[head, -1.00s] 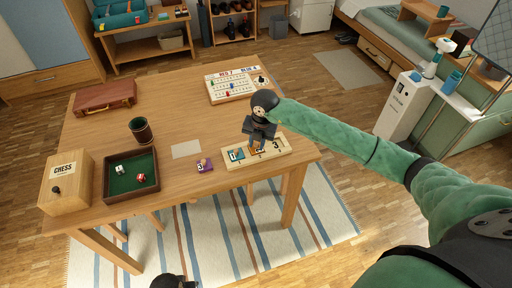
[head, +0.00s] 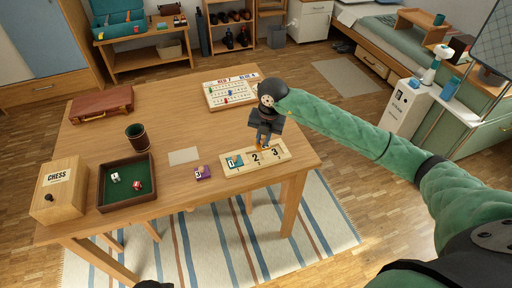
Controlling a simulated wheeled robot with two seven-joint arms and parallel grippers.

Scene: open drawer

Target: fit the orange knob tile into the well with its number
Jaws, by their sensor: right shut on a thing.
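My right gripper (head: 265,144) points down and is shut on the orange knob tile (head: 262,148), which is small and mostly hidden by the fingers. It is held just above the far edge of the wooden well board (head: 238,171), near the wells numbered 2 and 3. Those two wells show their numbers and look empty. A teal tile (head: 235,161) marked 1 sits in the left well. A purple knob tile (head: 203,173) marked 3 lies on the table left of the board. Only a dark bit of my left arm shows at the bottom edge; its gripper is out of view.
The wooden table (head: 200,120) also bears a green-lined dice tray (head: 126,205), a dice cup (head: 138,137), a chess box (head: 62,190), a red-brown case (head: 101,103) and a scoreboard (head: 230,92) behind the gripper. A pale card (head: 184,156) lies left of the board.

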